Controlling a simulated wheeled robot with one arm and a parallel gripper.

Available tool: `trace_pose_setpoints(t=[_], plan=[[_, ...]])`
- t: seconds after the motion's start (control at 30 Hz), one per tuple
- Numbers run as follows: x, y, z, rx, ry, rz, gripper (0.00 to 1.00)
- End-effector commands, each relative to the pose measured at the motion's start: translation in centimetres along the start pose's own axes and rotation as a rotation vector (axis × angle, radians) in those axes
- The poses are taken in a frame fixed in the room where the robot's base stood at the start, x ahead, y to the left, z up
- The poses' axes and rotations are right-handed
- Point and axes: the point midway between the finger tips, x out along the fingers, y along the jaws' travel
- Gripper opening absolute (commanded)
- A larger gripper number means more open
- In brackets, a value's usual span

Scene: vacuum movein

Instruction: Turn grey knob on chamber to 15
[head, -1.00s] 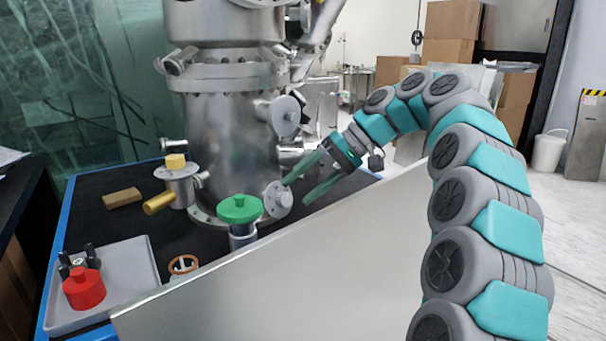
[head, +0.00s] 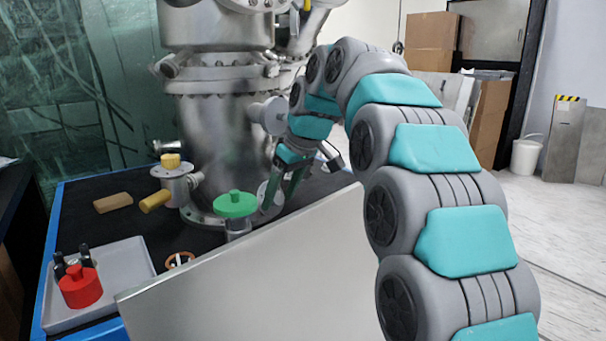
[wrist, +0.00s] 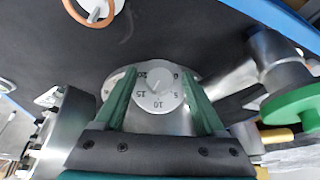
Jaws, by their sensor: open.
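The grey knob (wrist: 158,88) is a round dial on the chamber's flange, with numbers such as 0, 5, 10 and 15 around it. The wrist view shows the dial face upside down; its setting is too small to read surely. My gripper (wrist: 158,75) is open, with one green finger on each side of the dial; I cannot tell whether they touch it. In the head view my gripper (head: 281,195) points down at the low flange on the steel chamber (head: 225,130), and its fingers partly hide the knob (head: 268,195).
A green-topped valve (head: 236,204) stands just left of my gripper. A yellow-knobbed fitting (head: 176,185) and an orange ring (head: 179,261) are on the black table. A metal panel (head: 250,275) stands in front.

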Motion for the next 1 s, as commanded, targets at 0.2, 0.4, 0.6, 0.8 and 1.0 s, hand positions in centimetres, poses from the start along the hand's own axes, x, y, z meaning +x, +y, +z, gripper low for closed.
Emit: trace_pose_setpoints(t=[0.2, 0.4, 0.6, 0.8, 1.0], plan=[[0.5, -0.2, 0.3, -0.146, -0.003, 0.155, 0.72], [0.2, -0.4, 0.2, -0.238, 0.001, 0.253, 0.72], [-1.4, -0.7, 0.0, -0.261, 0.004, 0.277, 0.72], [-3.6, -1.3, 0.1, -0.259, 0.003, 0.275, 0.72], [-6.0, -2.0, 0.2, -0.258, 0.003, 0.274, 0.72]])
